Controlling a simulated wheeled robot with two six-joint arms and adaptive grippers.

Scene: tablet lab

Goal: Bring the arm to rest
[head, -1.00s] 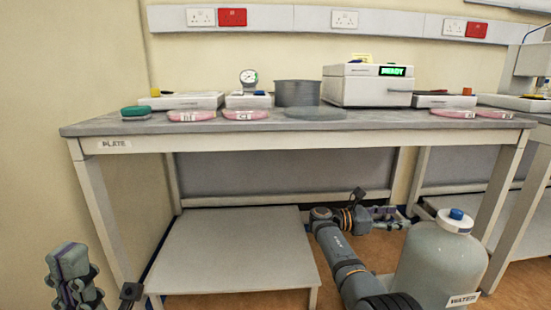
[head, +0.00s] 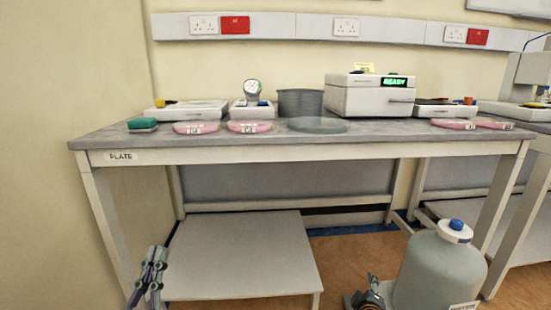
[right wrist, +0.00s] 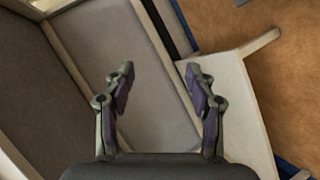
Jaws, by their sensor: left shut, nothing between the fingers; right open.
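My left gripper (head: 157,255) shows at the lower left of the head view, pointing up in front of the low shelf, with its fingers together and nothing between them. My right gripper (right wrist: 160,75) shows in the right wrist view, its two fingers spread apart and empty. No object is between its fingers; grey panels and the floor lie beyond them. In the head view only a small part of my right arm (head: 370,295) shows at the bottom edge, left of the water container. The rest of that arm is out of the picture.
The bench (head: 300,145) holds pink dishes (head: 249,127), a grey pot (head: 300,103) and a white device reading READY (head: 370,98). A low shelf (head: 240,255) is under it. A large water container (head: 440,268) stands close to my right arm.

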